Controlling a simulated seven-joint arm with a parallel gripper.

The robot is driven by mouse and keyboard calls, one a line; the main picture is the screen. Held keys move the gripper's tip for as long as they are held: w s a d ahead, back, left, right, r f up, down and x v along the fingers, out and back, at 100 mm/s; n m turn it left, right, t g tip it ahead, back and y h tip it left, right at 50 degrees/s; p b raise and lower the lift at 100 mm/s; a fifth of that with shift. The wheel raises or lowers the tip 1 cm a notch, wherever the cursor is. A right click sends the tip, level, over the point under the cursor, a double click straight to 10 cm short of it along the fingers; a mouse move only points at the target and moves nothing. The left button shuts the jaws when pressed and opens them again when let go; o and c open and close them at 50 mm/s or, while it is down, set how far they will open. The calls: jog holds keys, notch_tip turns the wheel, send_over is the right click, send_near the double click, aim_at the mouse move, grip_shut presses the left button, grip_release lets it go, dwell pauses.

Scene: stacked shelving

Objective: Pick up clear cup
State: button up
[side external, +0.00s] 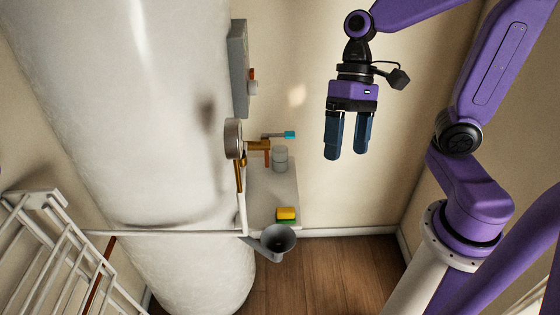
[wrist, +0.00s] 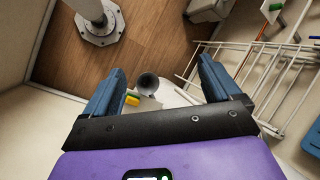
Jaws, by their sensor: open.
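The clear cup (side external: 280,158) is a small, greyish see-through cylinder standing upright on a pale shelf (side external: 262,192) beside the large white tank, close to the brass valve. My gripper (side external: 347,154) is open and empty, with its two blue fingers pointing down. In the side view it hangs to the right of the cup, apart from it. In the wrist view I see my open fingers (wrist: 161,66), but I cannot make out the cup; the gripper body covers the lower part of that view.
The white tank (side external: 130,90) fills the left side. A gauge (side external: 233,139) and brass valve with blue handle (side external: 290,135) stick out near the cup. A yellow-green sponge (side external: 286,214) and grey funnel (side external: 278,239) are at the shelf's front. A white rack (side external: 50,235) stands left.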

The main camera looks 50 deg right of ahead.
jog(key=w+d+m+t+y, duration=0.3)
jog(key=w+d+m, duration=0.2)
jog(key=w+m, duration=0.4)
jog(key=w+d+m+t+y, duration=0.3)
jog(key=w+d+m+t, duration=0.1)
jog(key=w+m, duration=0.5)
jog(key=w+d+m+t+h, duration=0.2)
jog(key=w+d+m+t, duration=0.15)
jog(key=d+m, duration=0.45)
jog(key=w+d+m+t+h, duration=0.25)
jog(key=d+m+t, duration=0.2)
jog(key=d, duration=0.65)
send_near(276, 155)
jog(key=s+d, duration=0.3)
jog(key=d, duration=0.2)
jog(key=x, duration=1.1)
jog(key=shift+w+a+r, duration=0.1)
jog(key=shift+w+r, duration=0.05)
jog(key=shift+w, duration=0.1)
jog(key=shift+x, duration=2.55)
jog(key=shift+s+a, duration=0.15)
jog(key=c, duration=1)
